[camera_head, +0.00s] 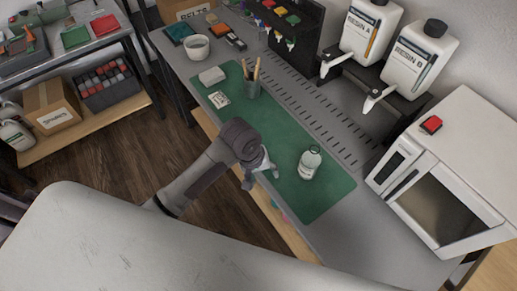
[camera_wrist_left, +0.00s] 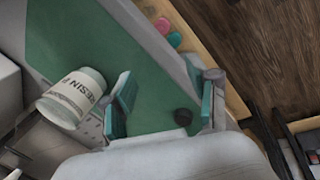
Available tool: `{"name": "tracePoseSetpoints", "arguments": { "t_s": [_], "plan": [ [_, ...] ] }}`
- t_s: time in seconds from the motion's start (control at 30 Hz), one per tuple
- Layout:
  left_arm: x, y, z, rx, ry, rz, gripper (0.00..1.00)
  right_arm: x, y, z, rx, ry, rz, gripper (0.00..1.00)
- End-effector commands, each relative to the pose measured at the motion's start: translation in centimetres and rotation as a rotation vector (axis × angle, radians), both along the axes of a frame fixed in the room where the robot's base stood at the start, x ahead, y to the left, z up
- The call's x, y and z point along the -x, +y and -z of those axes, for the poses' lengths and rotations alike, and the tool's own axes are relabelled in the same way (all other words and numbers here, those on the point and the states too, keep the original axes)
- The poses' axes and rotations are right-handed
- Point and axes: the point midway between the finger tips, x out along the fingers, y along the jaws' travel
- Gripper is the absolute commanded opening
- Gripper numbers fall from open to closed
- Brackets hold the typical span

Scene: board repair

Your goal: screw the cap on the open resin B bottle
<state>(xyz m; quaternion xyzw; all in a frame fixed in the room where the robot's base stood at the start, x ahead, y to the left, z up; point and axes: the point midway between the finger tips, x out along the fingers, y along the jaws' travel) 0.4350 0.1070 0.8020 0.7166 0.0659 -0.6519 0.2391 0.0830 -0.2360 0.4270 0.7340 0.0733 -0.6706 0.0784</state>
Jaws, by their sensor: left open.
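The resin B bottle (camera_head: 310,166) is white and stands upright on the green mat, with its open neck up. In the left wrist view the bottle (camera_wrist_left: 72,98) shows its RESIN label at the left, outside my fingers. A small dark round cap (camera_wrist_left: 183,117) lies on the mat in that view, between my spread fingers and nearer the right one. My left gripper (camera_head: 262,176) is open and low over the mat's front edge, left of the bottle; its spread fingers (camera_wrist_left: 165,100) hold nothing. The cap is hidden in the head view. My right gripper is not in view.
The green mat (camera_head: 232,116) also carries a pencil cup (camera_head: 251,84). Resin A (camera_head: 370,30) and resin B (camera_head: 416,58) dispensers stand behind. A white oven-like box (camera_head: 446,175) with a red button is at the right. The mat around the bottle is clear.

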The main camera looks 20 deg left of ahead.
Motion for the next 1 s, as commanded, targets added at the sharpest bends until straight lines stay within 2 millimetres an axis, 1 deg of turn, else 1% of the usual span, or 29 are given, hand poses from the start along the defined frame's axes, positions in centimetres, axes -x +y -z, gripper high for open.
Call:
{"name": "tracePoseSetpoints", "arguments": {
  "t_s": [0.03, 0.1, 0.2, 0.3, 0.4, 0.5, 0.67, 1.0],
  "plan": [
    [-1.5, 0.0, -1.2, -0.006, 0.016, -0.048, 0.60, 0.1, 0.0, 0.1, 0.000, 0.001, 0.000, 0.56],
    [-3.0, 0.1, -2.7, -0.016, 0.057, -0.133, 0.60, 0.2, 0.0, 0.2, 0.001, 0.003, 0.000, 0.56],
    [-5.1, 0.7, -5.2, -0.046, 0.114, -0.276, 0.60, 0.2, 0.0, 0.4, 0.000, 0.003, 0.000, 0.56],
    [-6.6, 1.6, -7.5, -0.084, 0.157, -0.416, 0.60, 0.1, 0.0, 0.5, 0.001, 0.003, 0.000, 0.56],
    [-7.8, 2.6, -9.5, -0.119, 0.185, -0.536, 0.60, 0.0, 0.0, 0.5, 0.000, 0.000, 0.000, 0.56],
    [-8.4, 3.3, -10.9, -0.144, 0.202, -0.623, 0.60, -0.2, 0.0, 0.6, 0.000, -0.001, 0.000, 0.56],
    [-8.8, 3.8, -11.9, -0.162, 0.212, -0.687, 0.60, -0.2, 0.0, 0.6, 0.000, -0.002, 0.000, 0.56],
    [-8.8, 3.8, -11.8, -0.161, 0.214, -0.692, 0.60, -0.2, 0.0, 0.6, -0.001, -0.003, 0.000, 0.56]
  ]
}}
